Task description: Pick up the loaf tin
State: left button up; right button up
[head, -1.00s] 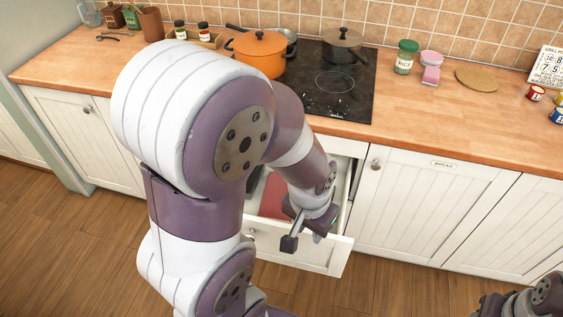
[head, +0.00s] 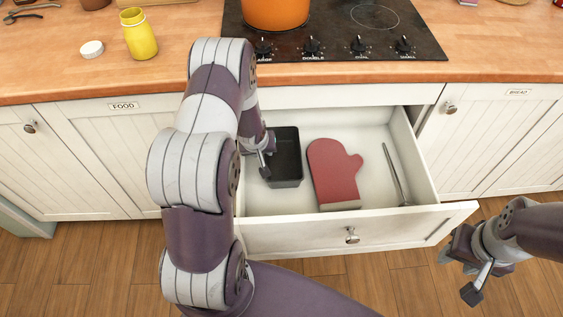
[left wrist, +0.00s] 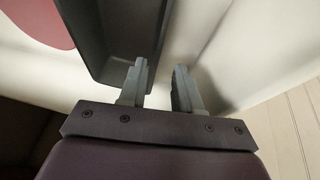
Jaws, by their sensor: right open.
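The loaf tin (head: 286,165) is a dark, rectangular, open-topped tin in the left part of the open drawer. It also shows in the left wrist view (left wrist: 115,35), just beyond the fingers. My left gripper (head: 267,157) is at the tin's left side in the head view, partly hidden by its own arm. In the left wrist view its fingers (left wrist: 158,85) are apart, one overlapping the tin and one beyond its side wall. I cannot tell whether they touch it. My right gripper (head: 467,272) is open and empty, in front of the drawer at the right.
The drawer (head: 300,234) also holds a red oven mitt (head: 333,172) right of the tin and a thin metal utensil (head: 394,172). On the counter above are an orange pot (head: 276,10) on the hob, a yellow jar (head: 138,34) and a white lid (head: 91,49).

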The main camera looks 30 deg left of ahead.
aim_at(283, 158)
pick_arm(q)
jog(key=shift+d+x, duration=0.2)
jog(key=shift+x, duration=0.95)
jog(key=b+x, duration=0.1)
jog(key=x, duration=0.4)
jog(key=shift+w+b, duration=0.15)
jog(key=shift+b, duration=0.25)
jog(key=shift+d+r, duration=0.1)
jog(key=shift+r, duration=0.05)
grip_shut()
